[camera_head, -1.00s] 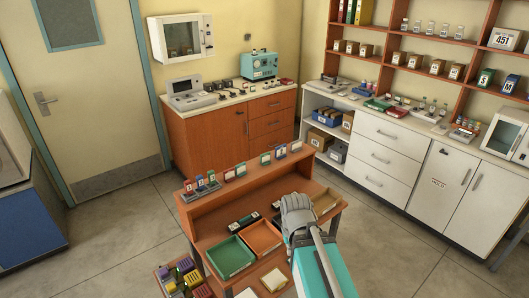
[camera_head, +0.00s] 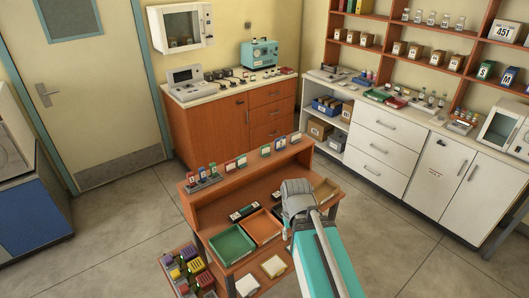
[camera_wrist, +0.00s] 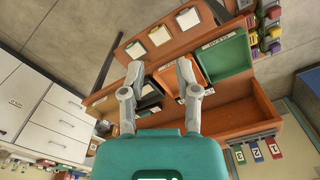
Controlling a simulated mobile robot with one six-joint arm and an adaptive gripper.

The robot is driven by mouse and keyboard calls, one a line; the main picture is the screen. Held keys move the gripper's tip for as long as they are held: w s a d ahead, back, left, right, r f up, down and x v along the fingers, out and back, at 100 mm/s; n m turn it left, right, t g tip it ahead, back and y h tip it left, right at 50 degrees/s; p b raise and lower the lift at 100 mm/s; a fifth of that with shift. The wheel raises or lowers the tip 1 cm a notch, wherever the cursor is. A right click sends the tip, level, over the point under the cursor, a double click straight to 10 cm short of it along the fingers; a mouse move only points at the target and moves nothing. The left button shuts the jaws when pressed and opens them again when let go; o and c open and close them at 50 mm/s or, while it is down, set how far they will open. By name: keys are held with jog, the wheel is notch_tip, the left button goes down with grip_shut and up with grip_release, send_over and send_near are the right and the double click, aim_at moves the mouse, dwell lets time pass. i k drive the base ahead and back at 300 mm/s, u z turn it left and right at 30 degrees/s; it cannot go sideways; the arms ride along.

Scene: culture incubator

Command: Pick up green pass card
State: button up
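Small upright cards stand along the top ledge of the orange-brown desk (camera_head: 236,176). A green-looking card (camera_head: 266,151) stands toward the right of that row. Another small green card (camera_wrist: 239,155) stands in a rack beside a blue and a red card at the lower right in the wrist view. I cannot tell which is the pass card. My gripper (camera_head: 297,188) is over the right part of the desk, in front of the ledge and apart from the cards. In the wrist view its two fingers (camera_wrist: 158,78) are spread, with nothing held between them.
A green tray (camera_head: 232,245) and an orange tray (camera_head: 262,227) lie on the desk. A rack of coloured items (camera_head: 188,268) is at its left. A white-drawered counter (camera_head: 375,150) stands to the right. The floor between is clear.

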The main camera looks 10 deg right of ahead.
aim_at(266, 150)
jog(key=u, duration=1.5)
jog(key=i, duration=0.55)
jog(key=z, duration=1.7)
